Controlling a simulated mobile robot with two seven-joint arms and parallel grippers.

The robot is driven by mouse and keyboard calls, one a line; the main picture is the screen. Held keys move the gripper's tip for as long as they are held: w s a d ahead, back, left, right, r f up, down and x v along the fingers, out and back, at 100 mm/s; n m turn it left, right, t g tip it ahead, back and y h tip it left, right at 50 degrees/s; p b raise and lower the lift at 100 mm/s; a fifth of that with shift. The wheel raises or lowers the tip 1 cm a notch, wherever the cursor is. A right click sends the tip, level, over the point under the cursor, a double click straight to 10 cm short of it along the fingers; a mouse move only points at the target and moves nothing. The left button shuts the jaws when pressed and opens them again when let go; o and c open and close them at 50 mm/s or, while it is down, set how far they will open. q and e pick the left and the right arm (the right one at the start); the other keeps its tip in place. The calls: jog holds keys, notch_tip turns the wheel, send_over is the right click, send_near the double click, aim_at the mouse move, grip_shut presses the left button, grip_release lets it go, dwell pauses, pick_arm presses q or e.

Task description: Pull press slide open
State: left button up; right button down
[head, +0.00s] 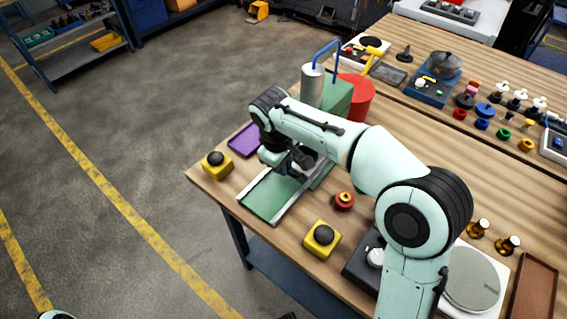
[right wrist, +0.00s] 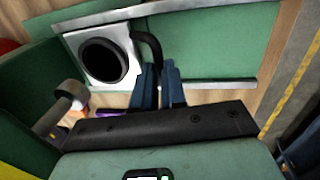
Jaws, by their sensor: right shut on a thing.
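The press has a green body (head: 338,101) with a grey cylinder and blue hose on top, and a green bed (head: 266,198) with pale rails reaching toward the table's near-left edge. In the right wrist view, the press slide (right wrist: 130,45) is a pale plate with a round black recess. It sits between the rails, and a black curved handle (right wrist: 152,46) rises from its side. My right gripper (head: 290,166) is over the bed; its blue fingers (right wrist: 162,82) are shut on the handle. My right forearm hides much of the slide in the head view. My left gripper is out of view.
Yellow boxes with black buttons stand on either side of the bed, one far left (head: 217,165) and one nearer (head: 322,239). The bed's outer end looks clear.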

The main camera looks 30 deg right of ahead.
jog(key=s+a, duration=0.1)
jog(key=a, duration=0.3)
jog(key=s+a, duration=0.2)
jog(key=a, duration=0.3)
jog(key=s+a, duration=0.2)
jog(key=a, duration=0.2)
jog(key=shift+s+a, duration=0.25)
jog(key=c, duration=1.2)
grip_release()
jog(key=shift+d, duration=0.1)
jog(key=r+p, duration=0.1)
jog(key=r, duration=0.3)
jog(key=a+r+p, duration=0.1)
jog(key=r, duration=0.4)
jog(key=s+a+r+p, duration=0.1)
jog(key=r, duration=0.3)
jog(key=shift+a+r, duration=0.1)
jog(key=shift+r, duration=0.05)
